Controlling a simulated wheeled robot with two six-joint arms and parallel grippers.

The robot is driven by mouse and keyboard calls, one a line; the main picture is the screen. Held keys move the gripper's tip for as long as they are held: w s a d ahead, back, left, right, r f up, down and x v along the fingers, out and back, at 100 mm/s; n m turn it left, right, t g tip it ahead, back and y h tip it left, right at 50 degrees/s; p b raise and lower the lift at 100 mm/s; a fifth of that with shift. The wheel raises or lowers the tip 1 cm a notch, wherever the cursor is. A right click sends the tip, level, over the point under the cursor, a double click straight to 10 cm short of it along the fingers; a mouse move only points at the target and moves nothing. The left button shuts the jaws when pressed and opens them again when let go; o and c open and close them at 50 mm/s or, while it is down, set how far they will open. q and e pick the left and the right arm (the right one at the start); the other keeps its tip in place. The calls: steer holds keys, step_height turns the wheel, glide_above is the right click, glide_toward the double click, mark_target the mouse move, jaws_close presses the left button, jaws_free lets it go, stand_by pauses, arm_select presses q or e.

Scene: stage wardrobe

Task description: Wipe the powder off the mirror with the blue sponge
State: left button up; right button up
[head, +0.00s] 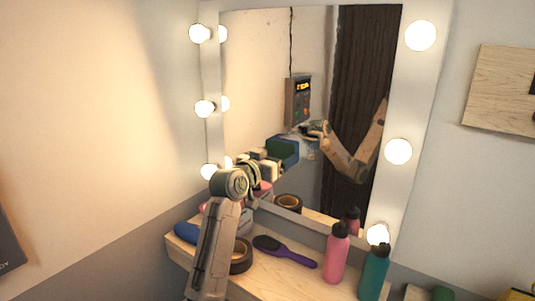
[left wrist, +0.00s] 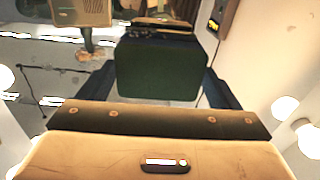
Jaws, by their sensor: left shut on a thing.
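The mirror (head: 265,60) stands upright in a white frame with round bulbs. My left gripper (head: 276,157) is raised in front of the mirror's lower left part. It is shut on the blue sponge (head: 287,146), which has a dark green face. In the left wrist view the green face of the sponge (left wrist: 160,72) fills the space between the dark blue fingers. The sponge is close to the glass; whether it touches is not clear. A reflected arm shows in the mirror. I cannot make out powder on the glass. My right gripper is not in view.
The shelf below holds a purple brush (head: 285,251), a dark tape roll (head: 241,257), a pink bottle (head: 336,257), a teal bottle (head: 374,273) and a blue item (head: 185,233). Bulbs (head: 398,151) stick out from the mirror's frame.

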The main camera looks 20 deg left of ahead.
arm_select(q)
steer(key=shift+s+d+p, duration=0.25)
steer(key=shift+d+p, duration=0.1)
steer(key=shift+d, duration=0.7)
steer(key=shift+s+d+p, duration=0.15)
steer(key=shift+s+d, duration=0.1)
steer(key=shift+d, duration=0.4)
steer(key=shift+s+d+p, duration=0.2)
steer(key=shift+d, duration=0.45)
steer(key=shift+s+d+p, duration=0.15)
steer(key=shift+s+d, duration=0.1)
steer(key=shift+d, duration=0.4)
steer(key=shift+s+d, duration=0.25)
steer(key=shift+d, duration=0.45)
steer(key=shift+s+d+p, duration=0.2)
steer(key=shift+d+p, duration=0.15)
steer(key=shift+d, duration=0.2)
steer(key=shift+d+r, duration=0.1)
steer(key=shift+r, duration=0.05)
steer(key=shift+r+p, duration=0.75)
steer(key=shift+r, duration=0.1)
steer(key=shift+f, duration=0.1)
